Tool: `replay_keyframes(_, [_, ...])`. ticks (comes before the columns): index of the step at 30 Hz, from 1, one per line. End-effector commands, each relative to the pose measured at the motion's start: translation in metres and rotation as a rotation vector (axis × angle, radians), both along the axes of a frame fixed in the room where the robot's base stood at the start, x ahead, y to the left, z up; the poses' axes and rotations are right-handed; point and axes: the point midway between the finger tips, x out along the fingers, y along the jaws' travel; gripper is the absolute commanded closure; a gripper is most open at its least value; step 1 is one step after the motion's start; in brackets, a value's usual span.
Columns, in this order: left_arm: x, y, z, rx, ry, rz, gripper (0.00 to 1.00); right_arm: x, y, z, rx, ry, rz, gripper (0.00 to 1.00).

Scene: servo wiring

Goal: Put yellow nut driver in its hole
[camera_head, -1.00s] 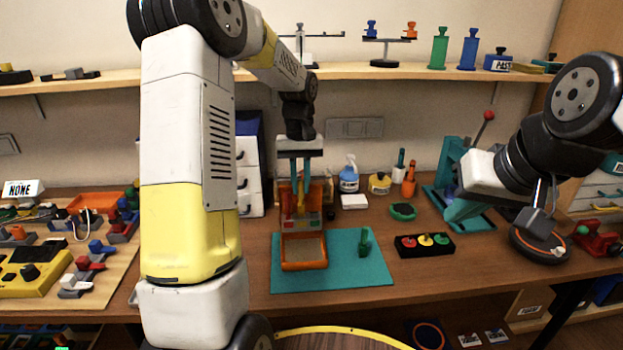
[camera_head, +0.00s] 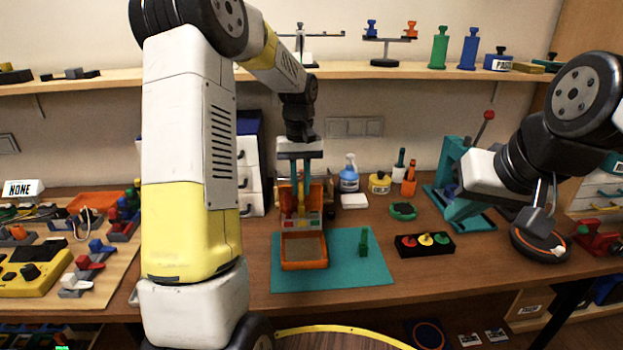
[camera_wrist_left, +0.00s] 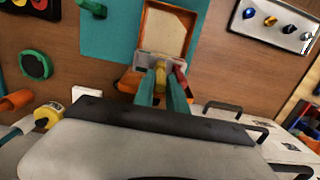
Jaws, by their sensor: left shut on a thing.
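The yellow nut driver (camera_wrist_left: 161,74) is between the teal fingers of my left gripper (camera_wrist_left: 164,88), which is shut on it. In the head view my left gripper (camera_head: 301,200) points down over the back part of the open orange case (camera_head: 304,264). A grey holder (camera_wrist_left: 146,63) sits in the case, right at the nut driver; the fingers hide whether the tip is inside a hole. A red handle (camera_wrist_left: 181,74) stands close beside the yellow one. My right gripper (camera_head: 452,214) is at the right, seen side-on near the teal press; its opening is unclear.
The case stands on a teal mat (camera_head: 345,276) with a green piece (camera_head: 364,243) to its right. A black block with coloured knobs (camera_head: 425,245) lies farther right. White drawers (camera_head: 250,175) stand behind left. The front table edge is clear.

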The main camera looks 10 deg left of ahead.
Motion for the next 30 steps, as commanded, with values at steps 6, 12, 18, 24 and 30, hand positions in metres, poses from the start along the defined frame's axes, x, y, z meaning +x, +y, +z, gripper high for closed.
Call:
replay_keyframes(6, [0.0, 0.0, -0.004, 0.0, 0.0, 0.0, 1.0, 0.0, 0.0, 0.0, 0.0, 0.0, 0.0, 1.0])
replay_keyframes(12, [-0.001, 0.0, -0.007, 0.0, 0.001, 0.0, 1.0, 0.0, 0.0, 0.0, 0.0, 0.0, 0.0, 1.0])
replay_keyframes(18, [-0.001, 0.0, -0.01, 0.0, 0.001, 0.0, 1.0, 0.0, 0.0, 0.0, 0.0, 0.0, 0.0, 1.0])
replay_keyframes(24, [-0.001, 0.0, -0.012, 0.0, 0.0, 0.0, 1.0, 0.0, 0.0, 0.0, 0.0, 0.0, 0.0, 1.0])
replay_keyframes(30, [-0.001, -0.001, -0.015, 0.0, 0.0, 0.0, 0.79, 0.0, 0.0, 0.0, 0.0, 0.0, 0.0, 1.0])
